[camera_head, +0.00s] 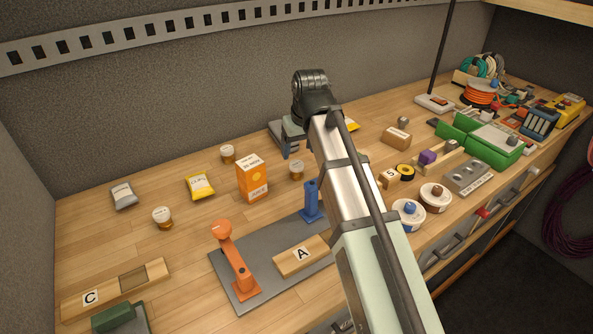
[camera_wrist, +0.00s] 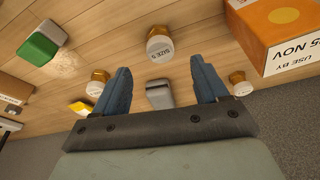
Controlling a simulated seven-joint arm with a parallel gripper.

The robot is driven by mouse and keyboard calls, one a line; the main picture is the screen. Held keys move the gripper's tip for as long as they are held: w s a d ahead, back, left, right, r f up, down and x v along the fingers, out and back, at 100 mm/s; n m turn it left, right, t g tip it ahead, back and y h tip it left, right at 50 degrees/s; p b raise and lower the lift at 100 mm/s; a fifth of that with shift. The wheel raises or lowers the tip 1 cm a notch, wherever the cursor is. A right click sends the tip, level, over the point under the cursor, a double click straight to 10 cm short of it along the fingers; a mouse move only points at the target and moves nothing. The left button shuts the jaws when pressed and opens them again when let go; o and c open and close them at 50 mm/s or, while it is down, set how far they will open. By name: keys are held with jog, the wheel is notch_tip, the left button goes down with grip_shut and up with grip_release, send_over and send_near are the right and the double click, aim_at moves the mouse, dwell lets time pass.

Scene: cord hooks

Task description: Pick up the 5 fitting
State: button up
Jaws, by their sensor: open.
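A small fitting with a brass hex base and a white cap (camera_wrist: 159,44) reads "SIZE 5", upside down in the wrist view. It appears to be the fitting (camera_head: 296,169) just right of the orange juice box in the head view. My gripper (camera_wrist: 160,75) is open and empty, and its blue-grey fingers point toward the bench. It shows in the head view (camera_head: 289,148) behind the juice box, partly hidden by my arm. The fitting stands apart from the fingers, beyond their tips. Other brass fittings (camera_wrist: 241,84) and (camera_wrist: 98,84) stand outside the fingers on either side.
The juice box (camera_wrist: 275,32) stands close by; it also shows in the head view (camera_head: 252,177). A grey item (camera_wrist: 159,95) lies between the fingers in the wrist view. A green item (camera_wrist: 40,46) is at left. A block marked A (camera_head: 300,255) is nearer the front.

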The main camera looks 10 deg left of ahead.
aim_at(297, 164)
jog(key=shift+x, duration=4.5)
jog(key=shift+c, duration=0.3)
jog(key=c, duration=1.1)
jog(key=shift+r, duration=0.15)
